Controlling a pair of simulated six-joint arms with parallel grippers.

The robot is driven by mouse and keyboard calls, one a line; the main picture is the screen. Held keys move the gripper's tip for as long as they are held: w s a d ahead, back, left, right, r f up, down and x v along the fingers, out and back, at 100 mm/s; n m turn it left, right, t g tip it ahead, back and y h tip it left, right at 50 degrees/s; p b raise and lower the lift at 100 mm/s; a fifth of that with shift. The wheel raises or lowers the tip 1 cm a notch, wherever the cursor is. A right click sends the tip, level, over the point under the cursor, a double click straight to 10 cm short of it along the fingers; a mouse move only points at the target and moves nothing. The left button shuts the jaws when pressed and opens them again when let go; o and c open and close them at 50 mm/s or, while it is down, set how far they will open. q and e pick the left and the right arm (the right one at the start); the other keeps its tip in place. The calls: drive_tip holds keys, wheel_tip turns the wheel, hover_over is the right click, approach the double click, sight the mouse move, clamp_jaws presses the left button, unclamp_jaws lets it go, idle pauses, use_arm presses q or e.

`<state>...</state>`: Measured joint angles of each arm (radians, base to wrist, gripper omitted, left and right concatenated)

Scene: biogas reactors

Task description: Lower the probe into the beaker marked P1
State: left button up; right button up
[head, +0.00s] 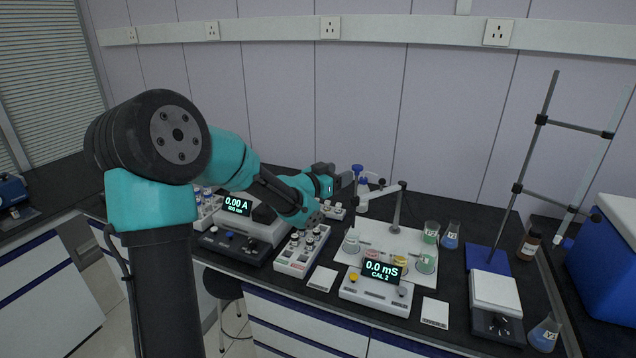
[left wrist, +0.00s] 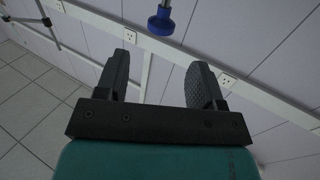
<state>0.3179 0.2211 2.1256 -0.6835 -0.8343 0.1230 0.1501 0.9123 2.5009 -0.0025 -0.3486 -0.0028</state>
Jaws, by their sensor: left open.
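A conductivity meter (head: 375,292) reading "0.0 mS CAL 2" stands at the front of the bench. Behind it, a grey stand (head: 396,213) with a jointed arm rises from a white mat (head: 385,236). The probe cannot be made out clearly near this arm. Several small beakers stand on the mat, including a pale one (head: 351,244), a yellow one (head: 400,262) and a green one (head: 426,263). Their marks are too small to read, so I cannot tell which is P1. My left gripper (head: 345,180) is open and empty, above and behind the mat; its spread fingers (left wrist: 160,78) show in the wrist view.
A blue-topped bottle (head: 362,196) stands behind my left gripper. A photometer (head: 245,228) and a vial rack (head: 302,250) are left of the meter. Labelled beakers (head: 431,232), a balance (head: 495,295), a tall stand (head: 515,190) and a blue box (head: 608,270) are right.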

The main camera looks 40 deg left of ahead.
use_arm(q)
drive_tip(key=s+a, duration=0.1)
drive_tip(key=s, duration=0.6)
drive_tip(key=shift+s+a, duration=0.15)
drive_tip(key=shift+c, duration=0.4)
